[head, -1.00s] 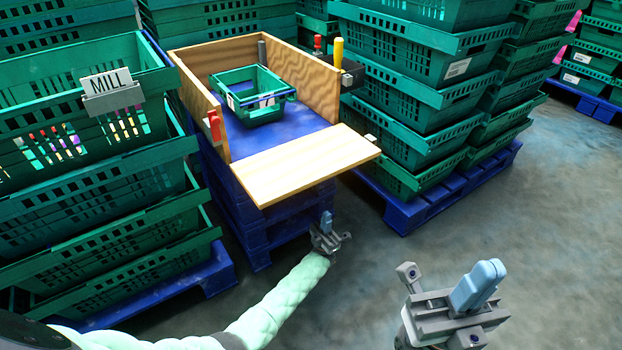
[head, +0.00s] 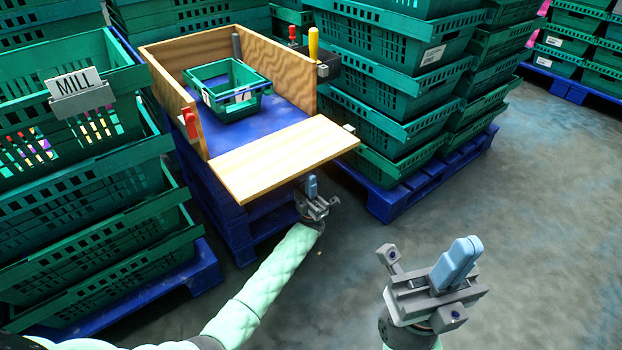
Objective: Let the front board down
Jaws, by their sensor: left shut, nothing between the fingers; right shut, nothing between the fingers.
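The front board (head: 280,158) is a pale wooden panel. It lies about flat, sticking out toward me from the front edge of the wooden-sided box with the blue floor (head: 262,126). My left gripper (head: 311,188) is shut and empty, just below and in front of the board's near edge; I cannot tell if it touches. My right gripper (head: 458,262) is shut and empty, in front and to the right, well clear of the board. A red latch (head: 189,122) is on the left wall's front end. The catch at the right wall is partly hidden.
A green crate (head: 228,112) stands inside the box. Stacked green crates (head: 75,215) with a MILL sign (head: 78,84) stand left, and more crates (head: 385,110) stand right on a blue pallet (head: 400,197). Open floor (head: 530,210) lies at the right.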

